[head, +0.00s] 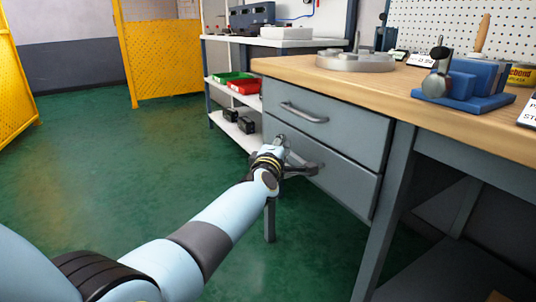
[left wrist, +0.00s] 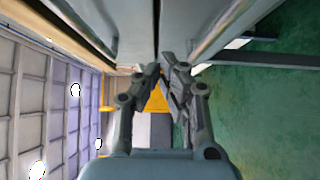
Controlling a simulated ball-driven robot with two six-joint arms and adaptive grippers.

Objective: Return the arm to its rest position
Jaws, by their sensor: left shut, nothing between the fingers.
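My left arm (head: 215,225) reaches in from the lower left, light blue with dark bands. My left gripper (head: 291,156) is in front of the grey lower drawer (head: 345,180) of the workbench. In the left wrist view my left gripper (left wrist: 163,74) has its dark fingers together with nothing between them. I cannot tell whether it touches the drawer front. My right gripper is not in view.
The workbench's wooden top (head: 390,88) carries a round metal base (head: 355,61) and a blue vise-like fixture (head: 468,88). The upper drawer (head: 330,128) looks shut. A shelf rack with green (head: 228,77) and red bins (head: 244,87) stands behind. The green floor (head: 110,160) at left is clear.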

